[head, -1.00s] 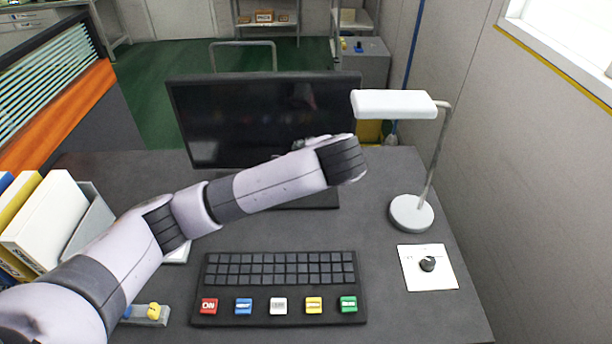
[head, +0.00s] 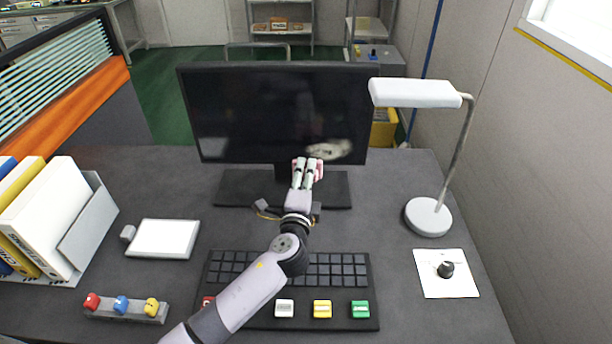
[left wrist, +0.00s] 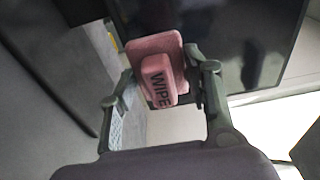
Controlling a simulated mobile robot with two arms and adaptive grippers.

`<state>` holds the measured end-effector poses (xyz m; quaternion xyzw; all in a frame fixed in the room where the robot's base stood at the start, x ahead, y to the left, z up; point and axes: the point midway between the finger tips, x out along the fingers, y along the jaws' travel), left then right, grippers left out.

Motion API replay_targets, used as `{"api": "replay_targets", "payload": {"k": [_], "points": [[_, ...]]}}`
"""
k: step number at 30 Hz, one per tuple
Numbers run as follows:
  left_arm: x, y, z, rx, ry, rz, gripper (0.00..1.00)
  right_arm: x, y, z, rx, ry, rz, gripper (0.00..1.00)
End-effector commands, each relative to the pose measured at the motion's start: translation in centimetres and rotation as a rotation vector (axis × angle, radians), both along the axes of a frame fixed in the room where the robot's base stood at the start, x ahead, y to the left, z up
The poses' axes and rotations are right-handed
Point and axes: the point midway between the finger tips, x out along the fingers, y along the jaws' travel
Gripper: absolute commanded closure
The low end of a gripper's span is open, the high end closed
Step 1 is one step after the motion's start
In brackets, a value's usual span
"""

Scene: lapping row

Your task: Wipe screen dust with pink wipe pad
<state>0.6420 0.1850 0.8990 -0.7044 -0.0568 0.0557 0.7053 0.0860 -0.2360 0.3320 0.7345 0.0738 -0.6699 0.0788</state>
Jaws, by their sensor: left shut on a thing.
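The monitor screen (head: 265,105) is black and stands at the back of the desk. A pale, smeared dust patch (head: 335,151) shows low on its right half. My left gripper (head: 307,168) is just in front of the screen's lower edge, a little left of and below the patch. It is shut on the pink wipe pad (head: 319,170), mostly hidden by the fingers in the head view. In the left wrist view the pad (left wrist: 158,82), with its "WIPE" handle, sits between the fingers, near the dark screen (left wrist: 250,45). I cannot tell whether it touches. My right gripper is not in view.
A white lamp (head: 428,217) stands right of the monitor. A keyboard (head: 355,270) with coloured keys lies under my arm. A white tablet (head: 163,239), binders (head: 45,215) and a switch strip (head: 125,309) are at left. A knob plate (head: 447,287) is at right.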

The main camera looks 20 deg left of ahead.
Motion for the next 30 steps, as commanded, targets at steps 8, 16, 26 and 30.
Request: {"api": "replay_targets", "payload": {"k": [8,16,26,30], "points": [[2.9,0.8,0.0,0.001,-0.001,0.001,0.85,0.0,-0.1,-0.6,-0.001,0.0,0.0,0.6],[4.7,1.3,0.0,0.0,0.0,0.0,0.85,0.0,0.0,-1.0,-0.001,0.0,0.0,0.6],[5.0,1.4,0.1,-0.001,0.0,0.0,0.85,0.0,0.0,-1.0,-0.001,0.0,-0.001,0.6],[5.0,1.4,0.1,-0.001,0.0,0.0,0.85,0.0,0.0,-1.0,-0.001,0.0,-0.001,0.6]]}}
